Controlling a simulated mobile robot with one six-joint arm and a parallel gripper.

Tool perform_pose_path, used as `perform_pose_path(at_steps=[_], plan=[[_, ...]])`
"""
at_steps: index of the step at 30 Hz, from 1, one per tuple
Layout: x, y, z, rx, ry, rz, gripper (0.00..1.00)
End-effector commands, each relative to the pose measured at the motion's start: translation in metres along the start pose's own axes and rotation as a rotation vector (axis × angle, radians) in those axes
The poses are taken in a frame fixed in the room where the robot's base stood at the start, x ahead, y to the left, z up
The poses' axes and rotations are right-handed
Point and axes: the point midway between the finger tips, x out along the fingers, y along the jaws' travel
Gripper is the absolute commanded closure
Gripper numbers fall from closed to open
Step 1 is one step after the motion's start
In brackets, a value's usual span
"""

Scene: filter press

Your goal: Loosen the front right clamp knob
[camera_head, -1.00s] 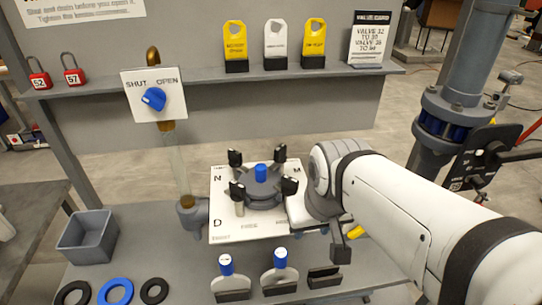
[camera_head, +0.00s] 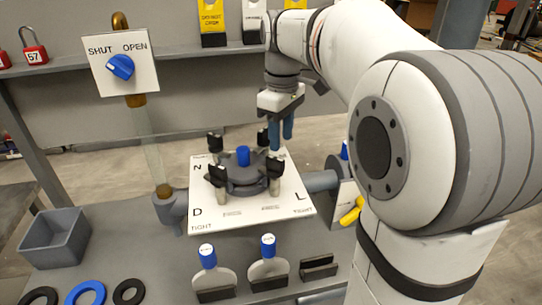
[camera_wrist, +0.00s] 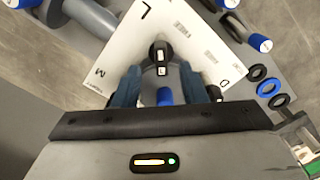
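The front right clamp knob (camera_head: 274,167) is black and upright on the round grey lid (camera_head: 244,180), near the plate corner marked L. In the wrist view the black knob on the L side (camera_wrist: 159,50) shows just beyond my fingertips. My gripper (camera_head: 281,142) points down with blue fingers near the back right of the lid, close to the back right knob (camera_head: 262,138). In the wrist view its fingers (camera_wrist: 160,80) are apart, with nothing held between them. A blue cap (camera_head: 243,155) tops the lid's middle. Whether the fingers touch any knob cannot be told.
The front left knob (camera_head: 215,172) and back left knob (camera_head: 214,143) stand on the lid. A white lettered plate (camera_head: 236,220) lies beneath. A glass tube (camera_head: 152,150) rises at left. Blue-topped tools (camera_head: 268,262) and a grey bin (camera_head: 56,242) are in front.

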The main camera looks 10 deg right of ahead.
Motion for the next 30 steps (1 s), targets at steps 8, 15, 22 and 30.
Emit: perform_pose_path(at_steps=[8, 15, 22, 30], plan=[[0.043, -0.001, 0.001, 0.001, -0.002, -0.002, 0.62], [0.069, -0.001, 0.001, 0.002, -0.001, -0.001, 0.62], [0.073, -0.001, 0.0, 0.003, 0.001, 0.001, 0.62], [0.073, -0.001, 0.0, 0.003, 0.001, 0.001, 0.76]])
